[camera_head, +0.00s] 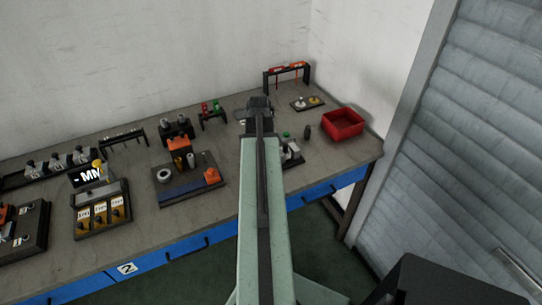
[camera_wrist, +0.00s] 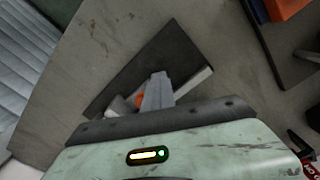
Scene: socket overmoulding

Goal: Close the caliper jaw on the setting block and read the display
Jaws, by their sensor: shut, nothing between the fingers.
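A dark display reading "- MM" (camera_head: 87,177) stands on the left of the bench, with a yellow knob beside it. My gripper (camera_head: 258,103) is at the end of my arm over the bench; its fingers are hard to make out there. In the wrist view my gripper (camera_wrist: 157,80) is shut and empty. It is over a dark base plate (camera_wrist: 165,50) carrying a light grey bar (camera_wrist: 195,82) and a small orange piece, both partly hidden by the fingers. I cannot tell whether this is the caliper with its setting block, or whether the fingers touch it.
A dark plate (camera_head: 180,192) with orange blocks lies left of my arm. A fixture with a green top (camera_head: 286,137) shows just right of my arm, partly hidden. A red bin (camera_head: 343,124) stands at the right end. Several racks line the back wall.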

